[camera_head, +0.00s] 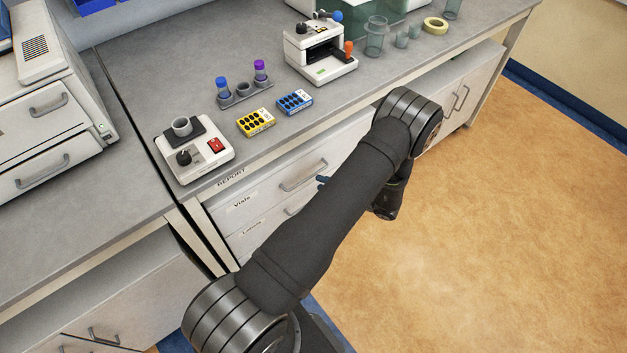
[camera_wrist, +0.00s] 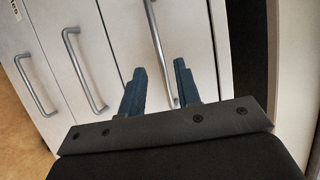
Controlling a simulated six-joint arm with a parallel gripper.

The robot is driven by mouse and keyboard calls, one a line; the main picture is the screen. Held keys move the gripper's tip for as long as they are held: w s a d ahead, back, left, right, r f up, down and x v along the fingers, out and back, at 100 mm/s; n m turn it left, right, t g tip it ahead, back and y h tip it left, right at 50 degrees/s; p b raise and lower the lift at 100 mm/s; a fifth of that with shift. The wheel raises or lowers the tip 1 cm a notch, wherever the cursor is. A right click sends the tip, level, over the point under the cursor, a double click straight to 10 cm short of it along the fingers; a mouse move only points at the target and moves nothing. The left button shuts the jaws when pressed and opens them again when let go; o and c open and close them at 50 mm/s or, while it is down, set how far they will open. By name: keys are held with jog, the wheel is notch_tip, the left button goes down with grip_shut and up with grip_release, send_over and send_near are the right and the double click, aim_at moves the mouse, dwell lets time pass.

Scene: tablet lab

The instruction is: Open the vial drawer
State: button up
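The vial drawer (camera_head: 268,188) is the top drawer of the bench cabinet and carries a "Vials" label (camera_head: 242,200). In the head view its front looks flush with the cabinet. Its bar handle (camera_head: 303,176) also shows in the wrist view (camera_wrist: 153,35). My gripper (camera_wrist: 160,68) is open. Its two dark blue fingers point at the drawer front, and the handle runs between them in the picture, with a gap on each side. I cannot tell how deep the fingers reach. In the head view my arm hides most of the gripper; a blue fingertip shows beside the handle.
Lower drawers with handles (camera_wrist: 85,70) lie below. A white device with a red switch (camera_head: 216,145), a yellow rack (camera_head: 256,122), a blue rack (camera_head: 294,102) and capped vials (camera_head: 260,73) stand on the bench. The floor (camera_head: 500,230) at right is clear.

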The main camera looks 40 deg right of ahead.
jog(key=shift+x, duration=2.15)
jog(key=shift+c, duration=0.4)
grip_shut()
